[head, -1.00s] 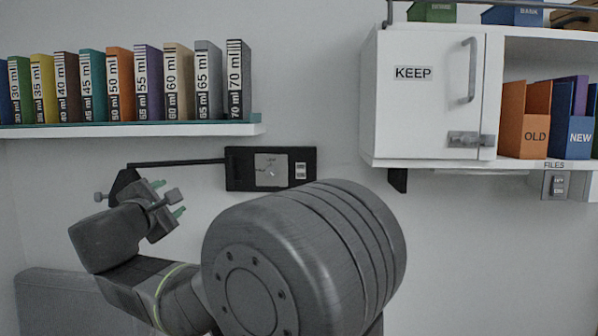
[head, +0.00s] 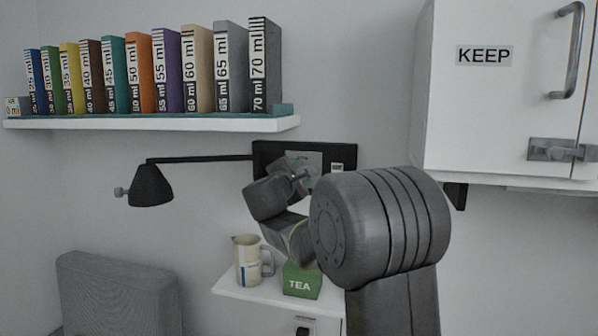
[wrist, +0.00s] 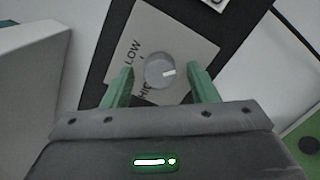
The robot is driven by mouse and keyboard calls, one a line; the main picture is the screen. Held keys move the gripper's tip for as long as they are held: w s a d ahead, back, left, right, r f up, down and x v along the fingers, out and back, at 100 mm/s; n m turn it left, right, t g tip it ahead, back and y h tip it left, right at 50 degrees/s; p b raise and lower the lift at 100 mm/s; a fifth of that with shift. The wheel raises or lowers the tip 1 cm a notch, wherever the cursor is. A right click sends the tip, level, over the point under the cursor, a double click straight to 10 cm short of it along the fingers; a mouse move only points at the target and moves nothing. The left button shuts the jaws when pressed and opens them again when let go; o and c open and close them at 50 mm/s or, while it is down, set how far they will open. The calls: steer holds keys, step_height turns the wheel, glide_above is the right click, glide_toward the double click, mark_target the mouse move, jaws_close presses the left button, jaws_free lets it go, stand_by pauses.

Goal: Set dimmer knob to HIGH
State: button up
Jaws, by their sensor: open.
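The word LOW is on the plate left of the knob; the other label is partly hidden near my left finger. My gripper (wrist: 160,75) is open, with one green finger on each side of the knob; I cannot tell whether they touch it. In the head view my gripper (head: 302,178) is in front of the black wall panel (head: 262,152) and hides the knob.
A black lamp (head: 151,187) on a long arm hangs left of the panel. Below are a jug (head: 247,262) and a green TEA box (head: 301,283) on a white surface. A book shelf (head: 150,124) is above left, a KEEP cabinet (head: 480,100) right.

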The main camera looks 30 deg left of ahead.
steer(key=c, duration=1)
steer(key=shift+o, duration=0.2)
steer(key=shift+f+m+b, duration=0.15)
steer(key=shift+m+b, duration=0.15)
steer(key=shift+b, duration=0.3)
